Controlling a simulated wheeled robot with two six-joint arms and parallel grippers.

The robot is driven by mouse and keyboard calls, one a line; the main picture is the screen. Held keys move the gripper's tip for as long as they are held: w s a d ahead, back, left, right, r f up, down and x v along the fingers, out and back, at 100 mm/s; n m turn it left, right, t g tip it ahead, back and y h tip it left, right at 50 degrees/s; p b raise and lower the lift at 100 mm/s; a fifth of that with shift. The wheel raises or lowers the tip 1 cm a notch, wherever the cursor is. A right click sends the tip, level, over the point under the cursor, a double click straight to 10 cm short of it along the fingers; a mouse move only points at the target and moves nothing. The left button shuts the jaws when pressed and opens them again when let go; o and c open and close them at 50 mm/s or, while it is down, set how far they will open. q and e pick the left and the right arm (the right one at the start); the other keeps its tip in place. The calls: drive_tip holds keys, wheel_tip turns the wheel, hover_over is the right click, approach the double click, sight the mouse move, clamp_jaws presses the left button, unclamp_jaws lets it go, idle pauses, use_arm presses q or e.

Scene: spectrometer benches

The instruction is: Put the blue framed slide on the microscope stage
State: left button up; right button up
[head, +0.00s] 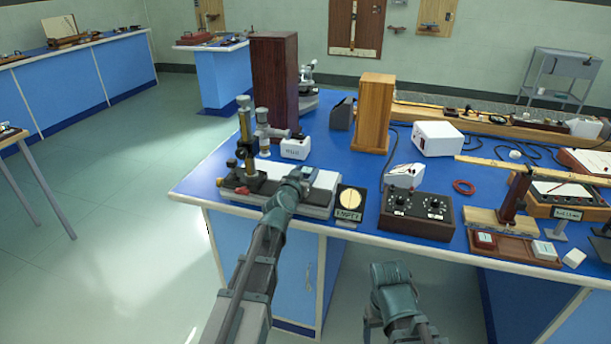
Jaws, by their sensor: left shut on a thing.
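The brass and black microscope (246,145) stands upright at the left end of the blue bench, on a long grey base (315,196). My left gripper (301,174) is over that base, to the right of the microscope column. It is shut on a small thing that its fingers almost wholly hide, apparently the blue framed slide. I cannot make out the slide's frame, or whether it touches the stage. My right gripper (388,274) is low in front of the bench, away from everything on it; its jaw opening is unclear.
A dark red wooden block (273,85) and a lighter one (374,113) stand behind.

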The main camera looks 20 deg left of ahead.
use_arm(q)
drive_tip(key=shift+f, duration=0.1)
drive_tip(key=shift+f+b, duration=0.15)
drive_tip(key=shift+b, duration=0.15)
drive_tip(key=o, duration=1.4)
drive_tip(key=shift+c, duration=0.2)
drive_tip(key=shift+r+p, duration=0.25)
drive_tip(key=shift+p, duration=0.05)
drive_tip(key=s, duration=0.4)
drive_tip(key=s+r+p, duration=0.1)
drive_tip(key=s, duration=0.7)
drive_tip(key=shift+a+r+p, duration=0.2)
drive_tip(key=shift+r+p, duration=0.2)
drive_tip(key=shift+w, duration=0.2)
